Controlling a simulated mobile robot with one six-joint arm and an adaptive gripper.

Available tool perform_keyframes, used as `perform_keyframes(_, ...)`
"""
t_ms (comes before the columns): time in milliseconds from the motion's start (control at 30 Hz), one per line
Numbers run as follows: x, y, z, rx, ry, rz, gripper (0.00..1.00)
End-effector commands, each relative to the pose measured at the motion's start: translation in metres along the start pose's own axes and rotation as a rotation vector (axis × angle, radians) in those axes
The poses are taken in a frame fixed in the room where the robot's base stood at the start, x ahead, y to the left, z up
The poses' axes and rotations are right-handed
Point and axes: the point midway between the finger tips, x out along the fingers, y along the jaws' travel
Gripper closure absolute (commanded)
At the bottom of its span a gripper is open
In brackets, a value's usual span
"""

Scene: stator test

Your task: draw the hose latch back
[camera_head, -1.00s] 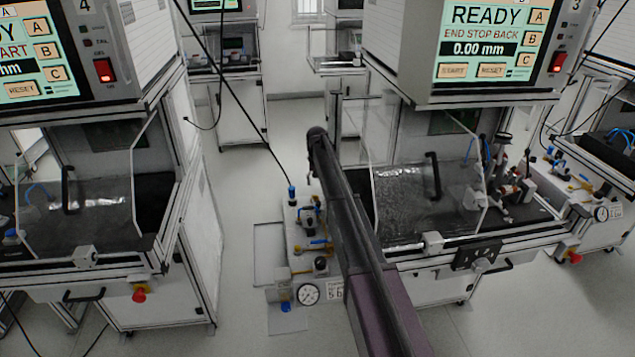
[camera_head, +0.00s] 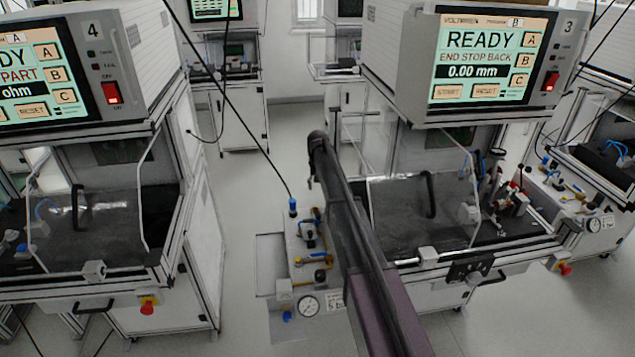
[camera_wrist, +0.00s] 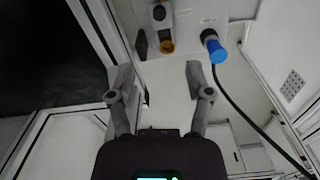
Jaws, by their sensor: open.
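A blue hose coupling with a black hose (camera_head: 292,207) stands at the back of a white air panel (camera_head: 278,245) in the head view. In the wrist view, the blue coupling (camera_wrist: 217,50) is up and right of my gripper (camera_wrist: 158,74), with the black hose running down to the right. My gripper is open and empty, its two fingers apart, touching nothing visible. A dark fitting with a brass end (camera_wrist: 165,46) lies beyond the gap between them. The latch itself is too small to make out. In the head view my arm hides my gripper.
The panel also bears yellow-handled valves (camera_head: 313,260) and a round gauge (camera_head: 308,305). A bench with a clear guard (camera_head: 425,205) stands right of the panel, another machine (camera_head: 205,230) left. The hose rises across the aisle. Floor is free between the left machine and the panel.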

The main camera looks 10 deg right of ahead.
Motion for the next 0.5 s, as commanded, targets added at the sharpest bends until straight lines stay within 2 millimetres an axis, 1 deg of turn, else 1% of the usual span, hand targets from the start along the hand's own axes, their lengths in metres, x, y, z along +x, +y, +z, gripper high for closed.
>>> perform_keyframes(33,0.001,0.002,0.011,-0.002,0.0,0.0,0.35)
perform_keyframes(500,0.002,0.011,0.076,-0.026,0.0,0.0,0.35)
